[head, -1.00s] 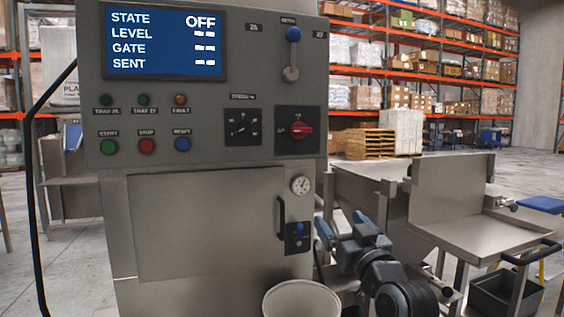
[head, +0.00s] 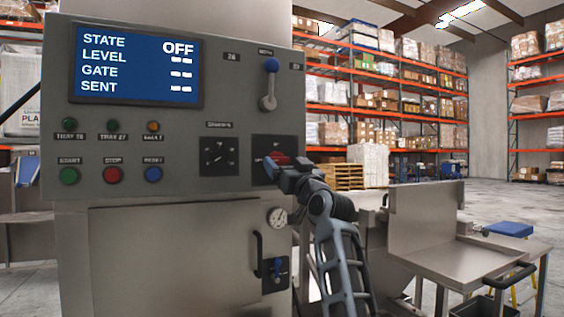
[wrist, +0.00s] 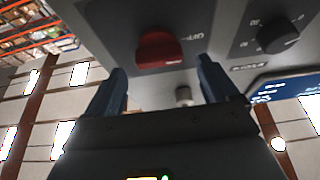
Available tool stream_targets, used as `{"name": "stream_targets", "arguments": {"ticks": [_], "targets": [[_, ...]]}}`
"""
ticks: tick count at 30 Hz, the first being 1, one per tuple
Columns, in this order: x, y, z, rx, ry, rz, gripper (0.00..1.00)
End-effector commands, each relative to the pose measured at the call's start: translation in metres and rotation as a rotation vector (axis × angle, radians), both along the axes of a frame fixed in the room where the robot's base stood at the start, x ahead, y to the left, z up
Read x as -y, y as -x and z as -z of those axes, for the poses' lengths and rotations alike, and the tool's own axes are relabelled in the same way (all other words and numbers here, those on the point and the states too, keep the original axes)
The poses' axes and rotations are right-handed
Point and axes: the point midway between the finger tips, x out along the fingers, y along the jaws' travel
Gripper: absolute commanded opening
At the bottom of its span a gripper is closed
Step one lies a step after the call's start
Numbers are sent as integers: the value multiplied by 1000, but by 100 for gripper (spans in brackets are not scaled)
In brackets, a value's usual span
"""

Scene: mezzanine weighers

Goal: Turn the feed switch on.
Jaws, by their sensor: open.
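The red rotary switch (head: 281,159) sits on a black plate (head: 262,143) at the lower right of the grey control panel. I take it for the feed switch; its label is not readable. My gripper (head: 286,171) is in front of it and hides part of it and the plate. In the wrist view, the panel appears roughly upside down. There the red knob (wrist: 160,48) shows between and beyond the two open blue fingers (wrist: 162,70). Nothing is held, and contact with the knob is not visible. The blue display (head: 131,67) reads STATE OFF.
A speed dial (head: 220,156) is left of the switch, and a blue-tipped lever (head: 269,85) is above it. Green, red and blue buttons (head: 113,175) line the panel's lower left. Below are a gauge (head: 277,217) and a door handle (head: 257,254). A steel bench (head: 440,262) stands right.

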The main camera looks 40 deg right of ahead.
Motion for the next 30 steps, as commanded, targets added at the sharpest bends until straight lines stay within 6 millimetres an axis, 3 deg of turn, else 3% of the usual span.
{"name": "stream_targets", "arguments": {"ticks": [6, 16, 30], "targets": [[5, -18, -8, 0, -1, -1, 87], [6, -21, -8, 0, -1, 0, 86], [6, -21, -8, 0, 0, 0, 41]]}}
